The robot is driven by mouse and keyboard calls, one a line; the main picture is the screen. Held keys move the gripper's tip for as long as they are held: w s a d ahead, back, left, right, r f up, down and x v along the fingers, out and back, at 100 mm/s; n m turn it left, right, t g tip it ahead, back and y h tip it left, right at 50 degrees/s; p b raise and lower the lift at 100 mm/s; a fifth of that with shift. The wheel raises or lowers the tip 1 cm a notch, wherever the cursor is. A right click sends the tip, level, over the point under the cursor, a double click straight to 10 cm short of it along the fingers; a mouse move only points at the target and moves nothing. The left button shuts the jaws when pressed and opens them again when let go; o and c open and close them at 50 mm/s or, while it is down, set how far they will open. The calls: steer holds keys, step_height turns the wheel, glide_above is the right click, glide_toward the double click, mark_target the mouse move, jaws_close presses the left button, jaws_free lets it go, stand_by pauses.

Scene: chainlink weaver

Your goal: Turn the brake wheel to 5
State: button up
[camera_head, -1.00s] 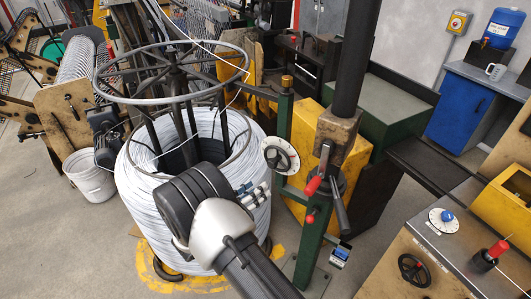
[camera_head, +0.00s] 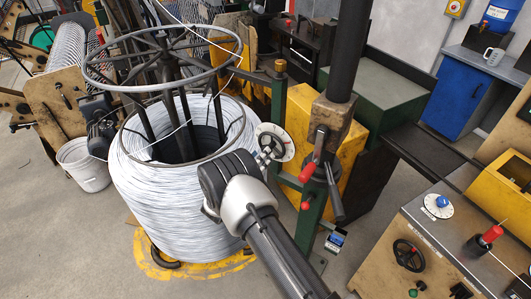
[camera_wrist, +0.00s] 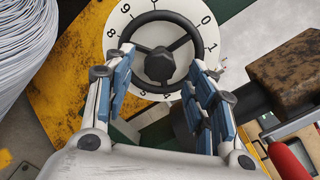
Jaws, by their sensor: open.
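The brake wheel (camera_wrist: 158,62) is a black three-spoked handwheel with a dark hub, in front of a white dial (camera_wrist: 225,40) with black numbers. In the wrist view 8 and 9 show at its left, 0 and 1 at its right; lower numbers are partly hidden by my gripper. My gripper (camera_wrist: 162,64) is open, its blue-padded fingers on either side of the wheel's lower half. I cannot tell whether they touch the rim. In the head view the dial (camera_head: 284,149) is on a green post, with my gripper (camera_head: 267,153) in front of it.
A large white wire coil (camera_head: 150,190) stands close left of my arm. A red-handled lever (camera_head: 308,173) and a rusty clamp block (camera_head: 333,125) are close right of the dial. A bench at right carries a blue-knobbed dial (camera_head: 440,203) and another black handwheel (camera_head: 408,255).

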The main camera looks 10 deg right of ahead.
mark_target(270, 146)
steer(key=shift+x, duration=1.9)
steer(key=shift+c, duration=0.3)
steer(key=c, duration=1)
